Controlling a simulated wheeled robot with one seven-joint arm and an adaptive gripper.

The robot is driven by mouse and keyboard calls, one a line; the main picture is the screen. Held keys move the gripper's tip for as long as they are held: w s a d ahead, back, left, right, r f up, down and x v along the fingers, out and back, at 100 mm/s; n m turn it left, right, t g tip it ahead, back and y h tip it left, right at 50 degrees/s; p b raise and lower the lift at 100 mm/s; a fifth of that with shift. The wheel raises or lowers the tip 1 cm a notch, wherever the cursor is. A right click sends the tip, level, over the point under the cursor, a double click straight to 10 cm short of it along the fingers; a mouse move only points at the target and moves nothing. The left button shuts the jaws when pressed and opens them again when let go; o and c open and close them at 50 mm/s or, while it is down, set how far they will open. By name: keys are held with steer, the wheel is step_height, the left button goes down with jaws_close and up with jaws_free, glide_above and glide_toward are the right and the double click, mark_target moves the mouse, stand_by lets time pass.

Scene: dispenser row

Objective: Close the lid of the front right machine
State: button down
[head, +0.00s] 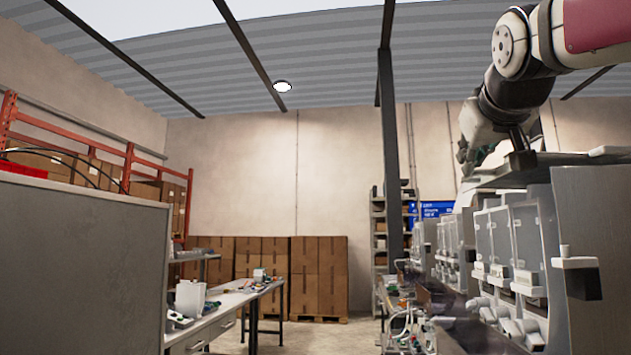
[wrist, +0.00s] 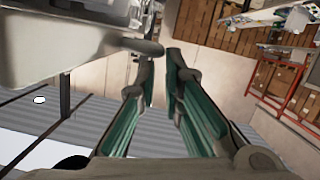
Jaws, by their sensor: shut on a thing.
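The front right machine (head: 598,235) is the grey unit at the right edge of the head view. Its grey lid (head: 535,170) shows as a flat, slightly tilted slab at the top of the row. My gripper (head: 488,152) is at the lid's left end, with its fingertips partly hidden by my arm. In the wrist view my gripper's green-padded fingers (wrist: 160,62) are close together, and the rounded grey end of the lid's handle (wrist: 143,46) sits at their tips. A large grey surface (wrist: 60,40) fills the upper left there.
More machines (head: 490,250) stand in a row behind, with nozzles below. A grey cabinet (head: 80,265) is at left, a workbench (head: 225,305) beyond it. Cardboard boxes (head: 318,270) line the back wall. A dark post (head: 389,170) stands mid-room. Open floor lies between bench and row.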

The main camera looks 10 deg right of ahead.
steer(key=shift+d+f, duration=0.2)
steer(key=shift+d, duration=0.05)
stand_by(0.4)
steer(key=s+a+r+p, duration=0.35)
steer(key=s+r, duration=0.25)
steer(key=s, duration=0.3)
steer(key=s+a+f+n+g+y+b, duration=0.1)
steer(key=s+a+f+g+y, duration=0.2)
steer(key=f, duration=1)
steer(key=a+f+g, duration=0.2)
steer(key=a+f, duration=0.2)
steer(key=f, duration=1)
steer(key=s+a+f+g, duration=0.1)
steer(key=s+f, duration=0.2)
steer(key=f, duration=0.4)
steer(key=s+a+f+g+y, duration=0.1)
steer(key=s+a+f+g, duration=0.1)
steer(key=s+f, duration=0.2)
steer(key=s+a+f+g+y, duration=0.1)
steer(key=s+f, duration=0.3)
steer(key=f, duration=0.6)
steer(key=shift+s+a+f+g, duration=0.15)
steer(key=shift+a+f+g, duration=0.05)
steer(key=shift+a+g, duration=0.2)
